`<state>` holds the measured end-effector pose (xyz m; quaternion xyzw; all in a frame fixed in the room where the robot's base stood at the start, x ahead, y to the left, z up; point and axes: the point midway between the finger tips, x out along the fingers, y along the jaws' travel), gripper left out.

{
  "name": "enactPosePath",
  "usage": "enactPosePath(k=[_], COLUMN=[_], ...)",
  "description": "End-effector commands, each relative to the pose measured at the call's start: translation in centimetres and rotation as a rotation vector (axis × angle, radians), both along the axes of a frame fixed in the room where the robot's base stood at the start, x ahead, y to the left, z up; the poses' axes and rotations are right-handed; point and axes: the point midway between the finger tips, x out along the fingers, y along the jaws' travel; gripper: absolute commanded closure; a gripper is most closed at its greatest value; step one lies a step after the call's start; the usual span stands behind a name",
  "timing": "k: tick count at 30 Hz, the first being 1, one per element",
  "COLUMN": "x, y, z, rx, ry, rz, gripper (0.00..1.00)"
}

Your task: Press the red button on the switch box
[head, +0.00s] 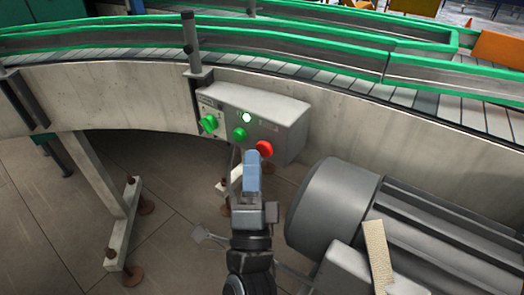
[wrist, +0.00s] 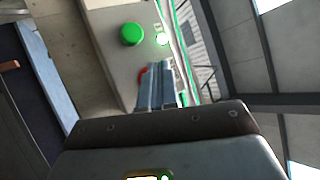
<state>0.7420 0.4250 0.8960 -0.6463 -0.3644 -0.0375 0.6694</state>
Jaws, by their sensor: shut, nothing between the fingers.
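The grey switch box (head: 262,112) is fixed to the side of the conveyor in the head view. Its red button (head: 264,149) sits at the lower right of the front face. In the wrist view the fingers (wrist: 157,75) cover most of the red button (wrist: 142,75). I cannot tell whether they touch it.
The curved conveyor (head: 110,97) with green rails runs behind the box. A large grey motor drum (head: 325,205) stands close on the right of my gripper. A support leg (head: 95,175) stands at the left. Floor between the leg and my arm is mostly open.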

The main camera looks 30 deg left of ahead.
Motion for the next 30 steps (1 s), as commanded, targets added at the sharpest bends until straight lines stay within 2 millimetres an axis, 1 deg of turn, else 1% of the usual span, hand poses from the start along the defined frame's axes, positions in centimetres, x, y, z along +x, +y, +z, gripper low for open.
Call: enactPosePath(k=[30], x=[0.89], y=[-0.11], z=[0.01], rx=[0.001], ry=[-0.001], rz=[-0.001], gripper=[1.00])
